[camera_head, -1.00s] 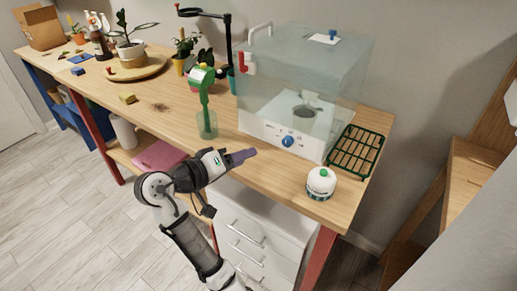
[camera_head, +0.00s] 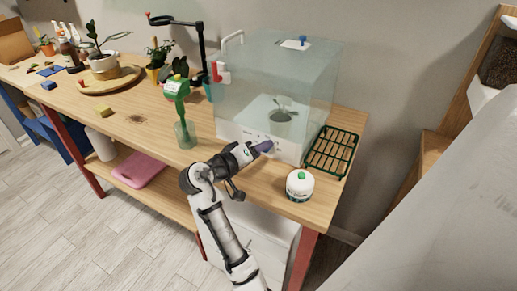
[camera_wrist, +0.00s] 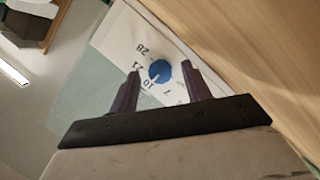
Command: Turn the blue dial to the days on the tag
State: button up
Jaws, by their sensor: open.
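The blue dial (camera_wrist: 159,72) sits on the white front panel (camera_wrist: 130,35) of a clear box, with printed numbers around it; 28, 21 and 7 are legible. A pale pointer line on the dial points toward the lower left, near a number that looks like 10 or 14. My gripper (camera_wrist: 160,68) is open, its purple fingers on either side of the dial in the wrist view; contact cannot be told. In the head view my gripper (camera_head: 264,147) is at the panel and hides the dial. A small white tag (camera_head: 296,44) lies on the box lid; its writing is too small to read.
A green rack (camera_head: 332,152) stands right of the clear box (camera_head: 280,75). A clear cup (camera_head: 186,135) with a green tool is to the left.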

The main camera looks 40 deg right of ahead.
jog(key=c, duration=1)
jog(key=m+t+y+b, duration=0.1)
jog(key=m, duration=0.2)
jog(key=shift+s+m+t, duration=0.1)
jog(key=shift+m+t, duration=0.2)
jog(key=m+t, duration=0.1)
jog(key=m, duration=0.1)
jog(key=m+t+y+b, duration=0.1)
jog(key=shift+s+d+m+y, duration=0.1)
jog(key=shift+s+m+y, duration=0.1)
jog(key=shift+m+y, duration=0.15)
jog(key=m+t+b, duration=0.1)
jog(key=m, duration=0.1)
jog(key=m+t+b, duration=0.1)
jog(key=m+b, duration=0.1)
jog(key=shift+s+d+f+y, duration=0.1)
jog(key=shift+s+y, duration=0.1)
jog(key=shift+y, duration=0.05)
jog(key=shift+s+d+m+t+b, duration=0.1)
jog(key=shift+m+t+b, duration=0.95)
jog(key=shift+m, duration=0.4)
